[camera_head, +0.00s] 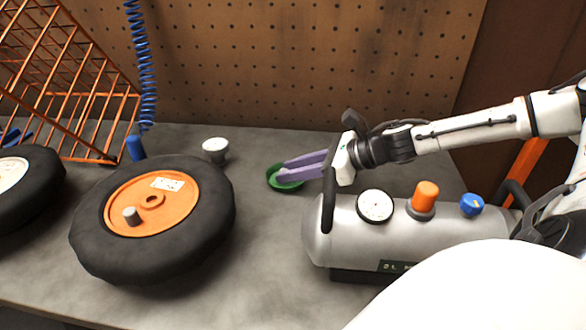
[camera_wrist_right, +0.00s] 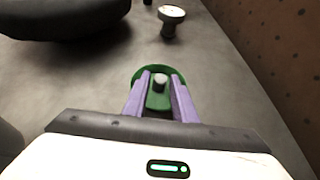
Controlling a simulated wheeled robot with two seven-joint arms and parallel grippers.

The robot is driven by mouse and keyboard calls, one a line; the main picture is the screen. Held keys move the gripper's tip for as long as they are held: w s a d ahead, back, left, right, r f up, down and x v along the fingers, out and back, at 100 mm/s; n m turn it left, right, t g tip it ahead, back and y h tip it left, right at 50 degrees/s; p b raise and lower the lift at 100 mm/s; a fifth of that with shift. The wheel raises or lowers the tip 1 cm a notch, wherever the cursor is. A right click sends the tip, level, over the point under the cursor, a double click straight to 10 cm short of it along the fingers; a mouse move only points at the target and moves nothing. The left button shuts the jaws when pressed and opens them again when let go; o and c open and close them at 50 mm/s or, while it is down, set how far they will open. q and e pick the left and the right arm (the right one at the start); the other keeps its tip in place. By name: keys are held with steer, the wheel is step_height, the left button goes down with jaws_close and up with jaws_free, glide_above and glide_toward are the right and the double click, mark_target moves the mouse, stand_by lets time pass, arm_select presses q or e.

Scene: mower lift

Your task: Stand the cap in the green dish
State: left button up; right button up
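The green dish (camera_head: 273,181) lies on the grey bench top, beyond the silver tank. It also shows in the right wrist view (camera_wrist_right: 138,76). A small grey cap (camera_wrist_right: 159,80) stands, apparently upright, in the dish in the right wrist view. My right gripper (camera_head: 284,170) reaches over the dish from the right. In the right wrist view its fingertips (camera_wrist_right: 160,76) stand on either side of the cap, with a gap on both sides, so it is open. My left gripper is not in view.
A wheel with an orange hub (camera_head: 150,190) lies left of the dish; a grey stub (camera_head: 131,216) stands on its hub. A white-topped knob (camera_head: 215,146) stands behind. The silver tank (camera_head: 345,235) with gauge is close in front of my right gripper. Bench between wheel and dish is clear.

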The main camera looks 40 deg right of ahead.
steer(key=shift+o, duration=0.7)
steer(key=shift+r+p, duration=0.25)
steer(key=shift+p, duration=0.05)
steer(key=b+v, duration=0.2)
steer(key=v, duration=0.1)
steer(key=shift+d+f, duration=0.1)
steer(key=shift+d, duration=0.05)
steer(key=b+v, duration=0.1)
steer(key=v, duration=0.7)
steer(key=shift+s+r, duration=0.25)
steer(key=shift+s, duration=0.2)
